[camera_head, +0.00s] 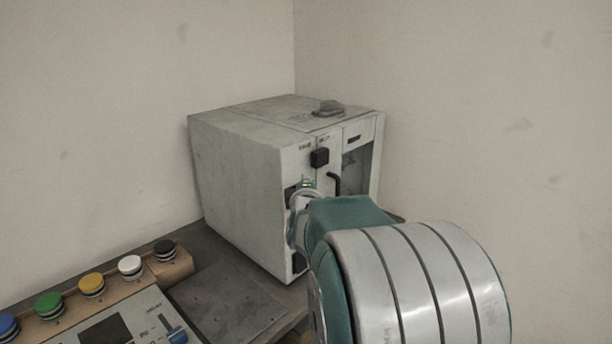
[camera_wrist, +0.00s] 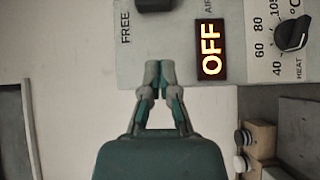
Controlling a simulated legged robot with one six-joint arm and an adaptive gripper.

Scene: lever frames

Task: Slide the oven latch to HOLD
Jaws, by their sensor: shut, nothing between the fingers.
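The oven (camera_head: 245,180) is a worn pale box standing on the dark bench. Its latch knob (camera_head: 319,157), a black block, sits high on the front face, near small labels too blurred to read. In the wrist view, turned sideways, a black block (camera_wrist: 155,4) is cut off by the top edge beside the word FREE; no HOLD label shows there. My gripper (camera_wrist: 159,72) is shut and empty, its tips together over the panel's edge, below the black block in that picture and apart from it. In the head view my arm hides most of the front's lower part.
The wrist view shows a lit OFF display (camera_wrist: 209,50) and a black heat dial (camera_wrist: 292,33). A dark curved handle (camera_head: 335,182) is right of the latch. A control box with several coloured buttons (camera_head: 92,285) stands front left. Walls close in behind.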

